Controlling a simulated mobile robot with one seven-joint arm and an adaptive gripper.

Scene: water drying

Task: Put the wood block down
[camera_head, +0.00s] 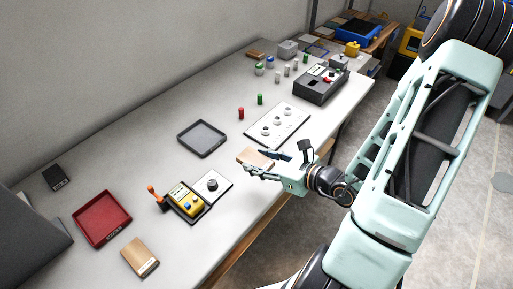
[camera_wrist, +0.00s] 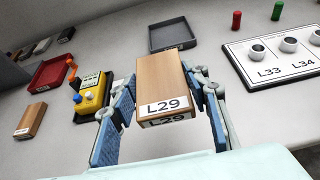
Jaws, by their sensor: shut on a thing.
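The wood block (camera_wrist: 162,80) is light brown with a white label reading L29 on its near end. My gripper (camera_wrist: 165,112) is shut on it, with a blue-padded finger on each side in the wrist view. In the head view the block (camera_head: 255,157) sticks out to the left from my gripper (camera_head: 266,167) over the front middle of the table (camera_head: 150,160). I cannot tell whether the block touches the table. A second wood block (camera_head: 140,256) lies on the table at the lower left and also shows in the wrist view (camera_wrist: 30,121).
A grey tray (camera_head: 201,139) lies behind and left of my gripper. A white board with knobs (camera_head: 277,125) is at its back right. A yellow device (camera_head: 184,201) and a red tray (camera_head: 102,218) are to the left. Bare table surrounds the grey tray.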

